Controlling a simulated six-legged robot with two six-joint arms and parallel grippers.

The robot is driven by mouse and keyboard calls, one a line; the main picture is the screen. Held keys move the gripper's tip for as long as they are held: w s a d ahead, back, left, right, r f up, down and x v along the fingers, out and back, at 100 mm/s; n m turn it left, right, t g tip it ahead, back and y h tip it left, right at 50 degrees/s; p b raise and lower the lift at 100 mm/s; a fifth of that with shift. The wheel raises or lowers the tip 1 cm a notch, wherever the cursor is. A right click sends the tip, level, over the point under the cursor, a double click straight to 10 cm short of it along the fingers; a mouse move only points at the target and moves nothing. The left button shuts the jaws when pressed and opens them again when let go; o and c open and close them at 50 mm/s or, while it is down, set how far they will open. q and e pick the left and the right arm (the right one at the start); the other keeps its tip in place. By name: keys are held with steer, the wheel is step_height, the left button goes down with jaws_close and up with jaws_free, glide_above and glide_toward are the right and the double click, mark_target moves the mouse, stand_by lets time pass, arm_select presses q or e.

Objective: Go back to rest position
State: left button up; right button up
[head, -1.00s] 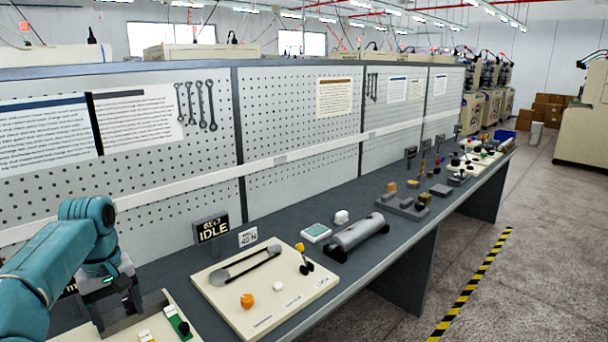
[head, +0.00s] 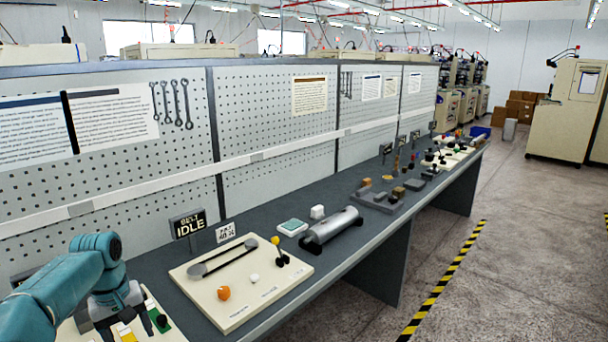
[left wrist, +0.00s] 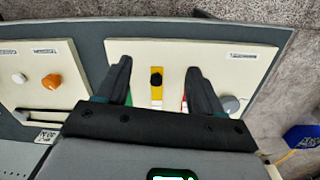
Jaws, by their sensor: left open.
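My left gripper (left wrist: 158,82) is open in the left wrist view, with nothing between its dark fingers. Beyond it lies a cream control panel (left wrist: 230,58) with a yellow strip (left wrist: 156,96) and a black knob (left wrist: 156,78), seen between the fingers. Parts of green and red strips show beside the fingers. In the head view my teal left arm comes in from the lower left, and the left gripper (head: 122,312) hangs over the near panel, its fingertips hard to make out. My right gripper is in neither view.
A belt board (head: 240,290) with an orange knob (head: 224,292) lies right of my left gripper, behind it a sign (head: 188,224) reading BELT IDLE. A pegboard (head: 275,125) runs behind.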

arm_select(q)
steer(key=s+d+f+m+h, duration=0.1)
steer(key=s+d+f+m, duration=0.15)
steer(key=d+f, duration=0.75)
steer(key=s+d+f+m+h, duration=0.1)
steer(key=s+d+f+m, duration=0.15)
steer(key=d+f, duration=0.75)
steer(key=s+d+f, duration=0.2)
steer(key=s+f, duration=0.1)
steer(key=s, duration=0.4)
steer(key=s+d+f+m+h, duration=0.1)
steer(key=s+d+f, duration=0.2)
steer(key=s, duration=0.4)
steer(key=s+d+f, duration=0.2)
steer(key=s+f, duration=0.2)
steer(key=s, duration=0.2)
steer(key=shift+s+d+f, duration=0.3)
steer(key=shift+s+f, duration=0.05)
steer(key=shift+s, duration=0.05)
steer(key=c, duration=0.5)
steer(key=shift+o, duration=0.2)
steer(key=shift+a, duration=0.1)
